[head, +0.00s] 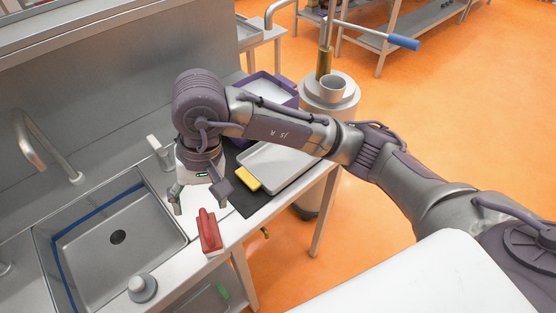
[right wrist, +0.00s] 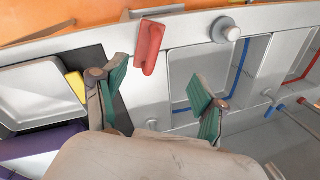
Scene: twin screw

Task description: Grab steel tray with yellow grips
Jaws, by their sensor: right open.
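The steel tray (head: 278,165) lies on the counter to the right of the sink, partly behind my right arm. One yellow grip (head: 248,178) shows on its near left edge; no second grip is visible. In the right wrist view the tray (right wrist: 38,88) is at the far left with the yellow grip (right wrist: 75,86) on its side. My right gripper (head: 201,197) is open and empty over the counter, left of the yellow grip. Its green-padded fingers (right wrist: 158,87) are spread wide in the wrist view and hold nothing. My left gripper is not in view.
A red-handled object (head: 209,230) lies at the counter's front edge. A dark mat (head: 247,202) lies beside the tray. The sink (head: 90,258) is to the left. A purple bin (head: 286,86) and a grey machine (head: 325,104) stand behind.

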